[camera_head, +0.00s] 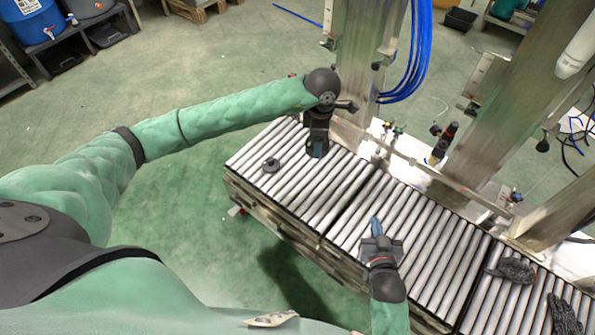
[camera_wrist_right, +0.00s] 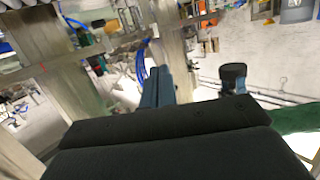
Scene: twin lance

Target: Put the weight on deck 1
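A small dark round piece with a knob on top, which looks like the weight (camera_head: 271,164), sits on the rollers of the left conveyor section (camera_head: 238,158) near its front edge. My left gripper (camera_head: 318,150) points down over the same section, to the right of that piece and apart from it. Its fingers are too dark and small to read, and I cannot tell whether it holds anything. My right gripper (camera_head: 376,226) is over the middle section, its blue fingers together and empty. They also show in the right wrist view (camera_wrist_right: 157,86). No deck number is readable.
A right conveyor section carries dark gloves (camera_head: 515,270). Metal posts (camera_head: 365,60) and a rail with fittings (camera_head: 425,168) stand along the back edge. Blue hoses (camera_head: 410,60) hang at the back. The middle rollers (camera_head: 440,245) are mostly clear.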

